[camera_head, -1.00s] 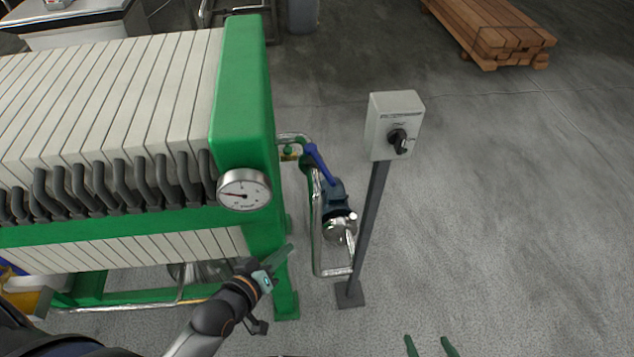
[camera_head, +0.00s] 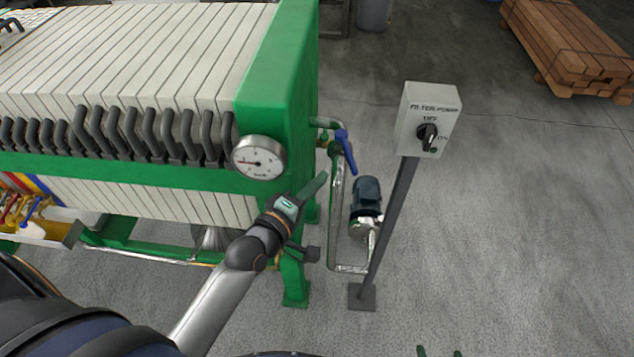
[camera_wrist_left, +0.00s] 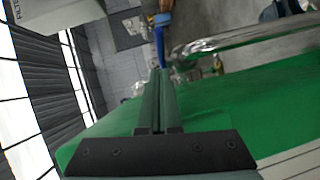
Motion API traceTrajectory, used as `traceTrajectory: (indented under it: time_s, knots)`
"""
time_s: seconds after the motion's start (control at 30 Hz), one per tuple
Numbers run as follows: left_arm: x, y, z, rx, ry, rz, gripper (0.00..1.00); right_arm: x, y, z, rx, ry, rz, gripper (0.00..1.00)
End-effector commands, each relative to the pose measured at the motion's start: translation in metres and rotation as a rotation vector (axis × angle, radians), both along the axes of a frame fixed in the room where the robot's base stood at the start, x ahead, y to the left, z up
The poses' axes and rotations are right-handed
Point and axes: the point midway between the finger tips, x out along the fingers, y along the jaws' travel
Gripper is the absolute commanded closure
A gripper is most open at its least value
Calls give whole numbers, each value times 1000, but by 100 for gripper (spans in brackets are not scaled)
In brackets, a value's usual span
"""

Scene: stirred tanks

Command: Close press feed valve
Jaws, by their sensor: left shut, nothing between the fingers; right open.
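The press feed valve has a blue lever handle (camera_head: 346,149) and sits on the pipe at the right end of the green filter press (camera_head: 285,65). In the left wrist view the blue handle (camera_wrist_left: 160,45) shows just past my fingertips. My left gripper (camera_head: 318,182) is shut and empty, in front of the press's end frame and a little below and left of the handle in the head view. Whether it touches the handle cannot be told. My right gripper (camera_head: 438,352) is open at the bottom edge, only its fingertips showing.
A pressure gauge (camera_head: 259,157) is on the press end. A switch box (camera_head: 428,120) labelled for the pump stands on a grey post (camera_head: 391,225) right of the valve. A blue pump motor (camera_head: 367,194) and shiny pipe are below. Open floor lies to the right.

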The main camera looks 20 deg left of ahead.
Motion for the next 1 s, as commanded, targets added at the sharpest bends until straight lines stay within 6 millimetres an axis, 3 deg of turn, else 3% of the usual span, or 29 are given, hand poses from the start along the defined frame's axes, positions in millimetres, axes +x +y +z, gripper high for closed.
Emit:
traceTrajectory:
  time_s: [0.2, 0.43, 1.0]
  knots:
    - [38, -8, -5, 1, -2, 0, 100, 0, 0, -3, 1, 0, 1, 15]
    - [63, -13, -9, 2, 0, 0, 100, 0, 1, -4, 1, 0, 1, 15]
    - [70, -14, -10, 2, 0, 1, 100, 0, 1, -4, 1, 1, 2, 15]
